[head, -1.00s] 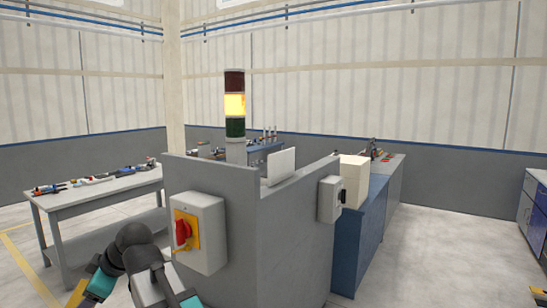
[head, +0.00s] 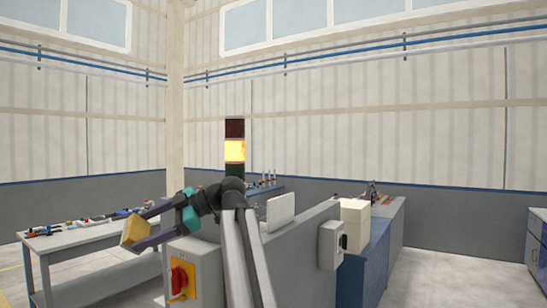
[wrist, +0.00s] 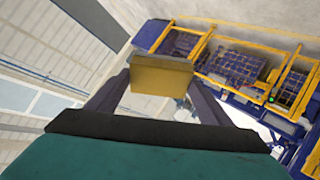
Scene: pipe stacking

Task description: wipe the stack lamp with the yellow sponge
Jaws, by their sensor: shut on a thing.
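The stack lamp (head: 235,150) stands upright on the grey partition in the head view, with a dark red top, a lit yellow middle and a green lower section. My arm hides its lower part. My gripper (head: 135,233) points left, away from the lamp, and is shut on the yellow sponge (head: 135,235). In the wrist view the sponge (wrist: 161,75) is a block held between the two finger tips. The sponge is apart from the lamp, lower and to its left.
A workbench (head: 90,245) with tools is at left. A cream box (head: 355,216) sits on a blue cabinet at right. Open floor (head: 430,260) lies further right.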

